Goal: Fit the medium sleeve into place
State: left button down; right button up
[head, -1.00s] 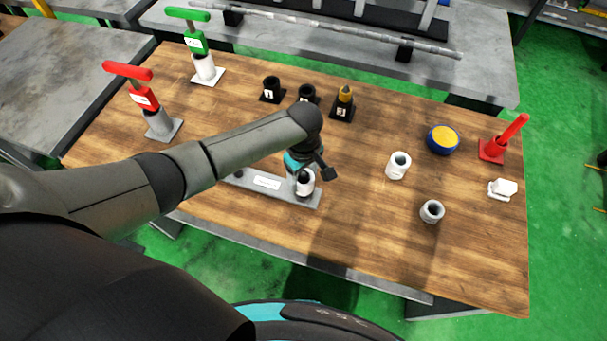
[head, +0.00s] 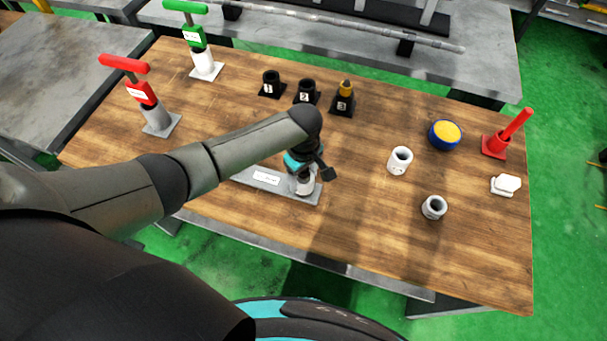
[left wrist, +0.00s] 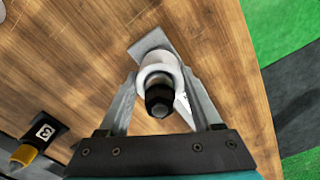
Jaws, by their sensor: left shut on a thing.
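My left gripper (head: 305,184) is shut on a white sleeve (left wrist: 157,66), which I take to be the medium sleeve, at the right end of a grey base plate (head: 266,179) with a white label. In the left wrist view the sleeve sits between the two fingers, around a dark post (left wrist: 159,98) with a grey tip that sticks out towards the camera. The plate's end (left wrist: 150,43) shows beyond the sleeve. I cannot tell whether the sleeve is fully seated, as its lower end is hidden. My right gripper is not in view.
A white sleeve (head: 400,160) and a grey sleeve (head: 434,207) stand to the right. Black numbered holders (head: 306,91) stand behind my arm. Red (head: 154,115) and green (head: 200,62) handled tools stand at left. A blue-yellow round container (head: 444,134) is at right. The front right table is clear.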

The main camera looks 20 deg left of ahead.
pick_arm(q)
jog(key=shift+f, duration=0.1)
grip_release()
notch_tip(320, 180, up, 15)
jog(key=p, duration=0.2)
dwell(0.5)
dwell(0.4)
